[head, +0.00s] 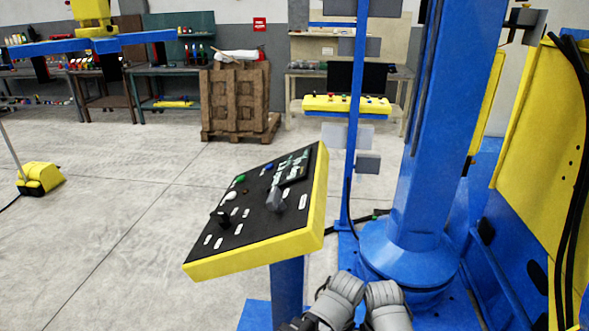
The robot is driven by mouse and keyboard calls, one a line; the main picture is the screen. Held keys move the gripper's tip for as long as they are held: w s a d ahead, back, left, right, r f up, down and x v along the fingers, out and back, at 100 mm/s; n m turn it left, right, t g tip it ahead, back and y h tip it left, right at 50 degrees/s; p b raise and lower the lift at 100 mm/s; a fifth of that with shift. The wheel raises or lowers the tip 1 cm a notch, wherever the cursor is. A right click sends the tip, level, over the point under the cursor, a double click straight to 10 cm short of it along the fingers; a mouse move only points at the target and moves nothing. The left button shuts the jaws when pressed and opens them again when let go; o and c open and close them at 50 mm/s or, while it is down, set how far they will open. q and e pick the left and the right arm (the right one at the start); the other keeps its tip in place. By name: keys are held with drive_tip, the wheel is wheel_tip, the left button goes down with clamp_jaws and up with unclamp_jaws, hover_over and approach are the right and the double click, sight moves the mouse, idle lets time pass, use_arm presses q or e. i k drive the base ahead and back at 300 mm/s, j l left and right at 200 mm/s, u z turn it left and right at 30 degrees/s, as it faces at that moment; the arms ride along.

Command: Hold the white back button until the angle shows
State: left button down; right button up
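The control panel (255,254) is a tilted black face in a yellow frame on a blue post, left of the big blue column. It carries a green button (240,178), a blue button (268,166), a black knob (220,218), a grey lever-like part (275,199) and several small white marks. A small white spot (231,196) below the green button may be the white back button; I cannot tell for sure. A dark raised unit (293,170) sits at the upper right; any angle on it is unreadable. Grey jointed parts of mine show at the bottom centre. No gripper fingers are visible.
A thick blue column (424,180) and a thin blue post (355,120) stand right of the panel. A yellow structure (535,150) with black cables is at far right. A yellow foot pedal (40,178) lies on the left floor. The floor left of the panel is mostly clear.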

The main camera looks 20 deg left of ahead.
sight(231, 196)
drive_tip(key=k+j, duration=0.1)
drive_tip(key=j, duration=0.3)
drive_tip(key=j+z, duration=0.1)
drive_tip(key=j, duration=0.35)
drive_tip(key=k+j, duration=0.15)
drive_tip(key=j, duration=0.25)
drive_tip(key=k+j+z, duration=0.1)
drive_tip(key=j, duration=0.3)
